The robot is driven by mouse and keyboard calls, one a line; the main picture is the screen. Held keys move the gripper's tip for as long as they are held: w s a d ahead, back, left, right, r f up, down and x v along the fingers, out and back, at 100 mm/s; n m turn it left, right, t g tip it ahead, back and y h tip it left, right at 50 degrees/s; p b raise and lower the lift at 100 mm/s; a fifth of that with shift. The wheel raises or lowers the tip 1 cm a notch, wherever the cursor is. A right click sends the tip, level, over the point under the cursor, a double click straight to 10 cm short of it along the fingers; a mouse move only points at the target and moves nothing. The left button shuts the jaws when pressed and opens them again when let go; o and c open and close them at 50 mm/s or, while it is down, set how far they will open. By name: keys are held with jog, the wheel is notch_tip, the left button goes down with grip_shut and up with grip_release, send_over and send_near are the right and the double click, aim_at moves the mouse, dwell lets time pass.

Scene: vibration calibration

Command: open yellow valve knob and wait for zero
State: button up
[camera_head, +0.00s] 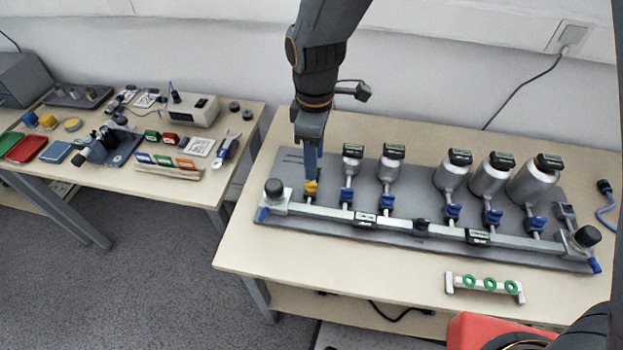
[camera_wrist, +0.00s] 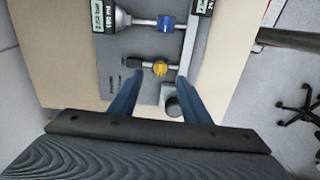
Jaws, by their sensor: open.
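The yellow valve knob (camera_head: 311,188) sits near the left end of the manifold rail (camera_head: 335,213) on the grey plate. In the wrist view the yellow knob (camera_wrist: 160,68) lies just past and between the fingertips. My gripper (camera_head: 311,172) points down above the knob, with its blue fingers apart and empty. In the wrist view the two fingers of my gripper (camera_wrist: 158,82) show on either side below the knob. Whether a finger touches the knob cannot be told. A small display (camera_head: 365,219) sits on the rail; its reading is too small to make out.
Silver cylinders (camera_head: 489,178) with displays and blue valve knobs (camera_head: 347,196) stand to the right on the same plate. A black-capped fitting (camera_head: 274,188) is close on the left. A rack with green rings (camera_head: 485,285) lies in front. A cluttered table (camera_head: 200,180) stands at left.

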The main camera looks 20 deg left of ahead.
aim_at(311, 184)
jog(key=shift+s+a+f, duration=0.15)
jog(key=shift+a+f, duration=0.1)
jog(key=shift+a, duration=0.1)
jog(key=shift+f+n, duration=0.3)
jog(key=shift+f, duration=0.05)
jog(key=shift+f+p, duration=0.75)
jog(key=shift+f, duration=2.7)
jog(key=c, duration=1)
jog(key=shift+c, duration=0.2)
